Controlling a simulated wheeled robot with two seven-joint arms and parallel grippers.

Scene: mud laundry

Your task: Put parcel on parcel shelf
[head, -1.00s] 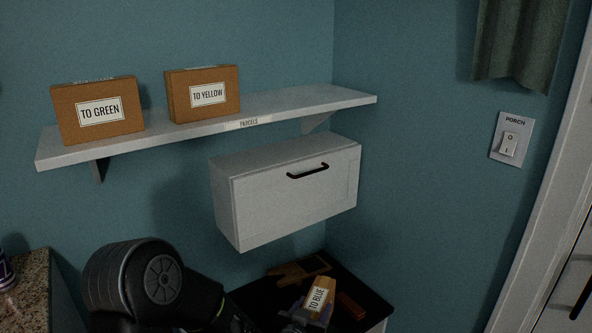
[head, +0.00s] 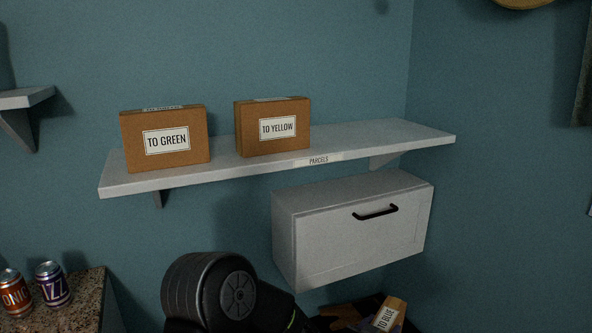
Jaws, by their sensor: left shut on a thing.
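A brown parcel labelled "TO BLUE" (head: 390,314) shows at the bottom edge, low in front of the wall cabinet. My left gripper (head: 382,326) is shut on it; the fingers are mostly cut off by the frame's bottom edge. The white parcel shelf (head: 400,137), labelled "PARCELS", is on the blue wall above and behind the gripper. A parcel labelled "TO GREEN" (head: 190,154) stands upright on its left part. A parcel labelled "TO YELLOW" (head: 290,146) stands near its middle. The right gripper is not in view.
A white wall cabinet (head: 330,248) with a black handle hangs under the shelf's right part. Two cans (head: 52,284) stand on a speckled counter (head: 88,312) at lower left. Another small shelf (head: 25,98) is at far left. The parcel shelf's right end is clear.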

